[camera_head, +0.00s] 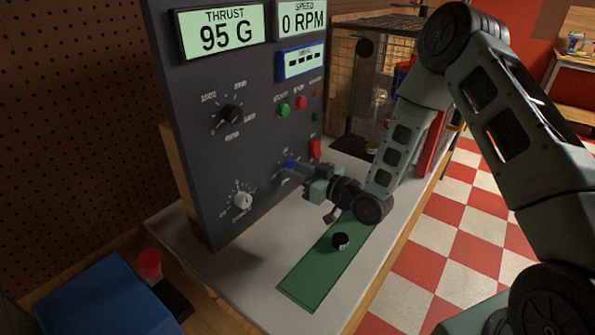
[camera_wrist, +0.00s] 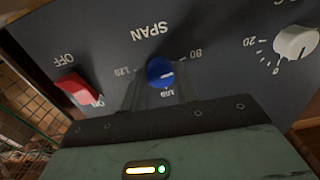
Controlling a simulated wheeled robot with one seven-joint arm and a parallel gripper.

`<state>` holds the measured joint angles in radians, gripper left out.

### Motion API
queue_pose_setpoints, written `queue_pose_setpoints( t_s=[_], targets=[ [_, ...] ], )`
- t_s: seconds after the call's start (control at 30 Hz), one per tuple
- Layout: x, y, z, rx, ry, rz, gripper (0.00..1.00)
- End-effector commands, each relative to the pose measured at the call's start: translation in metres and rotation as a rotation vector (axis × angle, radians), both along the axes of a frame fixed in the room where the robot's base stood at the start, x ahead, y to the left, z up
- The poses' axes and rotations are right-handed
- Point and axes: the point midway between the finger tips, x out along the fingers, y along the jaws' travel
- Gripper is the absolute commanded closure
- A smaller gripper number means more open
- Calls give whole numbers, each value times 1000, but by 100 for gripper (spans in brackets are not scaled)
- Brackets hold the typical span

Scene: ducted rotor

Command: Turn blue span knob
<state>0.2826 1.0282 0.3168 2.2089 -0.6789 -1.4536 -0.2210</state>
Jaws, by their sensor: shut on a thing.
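The blue span knob (camera_wrist: 160,72) is on the dark control panel, under the SPAN label in the wrist view. Its white pointer line lies near the 100 mark, between the 80 and 120 marks. In the head view the blue knob (camera_head: 288,165) shows small at the tip of my gripper (camera_head: 305,172). In the wrist view my gripper (camera_wrist: 160,98) has its fingers on both sides of the knob and is shut on it. The fingers hide part of the scale below the knob.
The panel (camera_head: 200,110) reads THRUST 95 G and 0 RPM. A white knob (camera_head: 242,202), a black knob (camera_head: 232,113), a red rocker switch (camera_head: 315,149) and green and red buttons sit around the span knob. A green mat (camera_head: 305,285) with a small black object (camera_head: 340,241) lies below.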

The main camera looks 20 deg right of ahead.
Motion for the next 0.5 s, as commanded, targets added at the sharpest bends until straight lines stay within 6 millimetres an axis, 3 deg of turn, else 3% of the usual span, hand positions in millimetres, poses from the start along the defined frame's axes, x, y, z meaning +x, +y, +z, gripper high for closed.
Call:
queue_pose_setpoints(
  t_s=[0.3, 0.5],
  targets=[
    [0, -1, -2, 230, 153, -1, 92],
    [0, 0, 0, 283, 188, 0, 92]
  ],
)
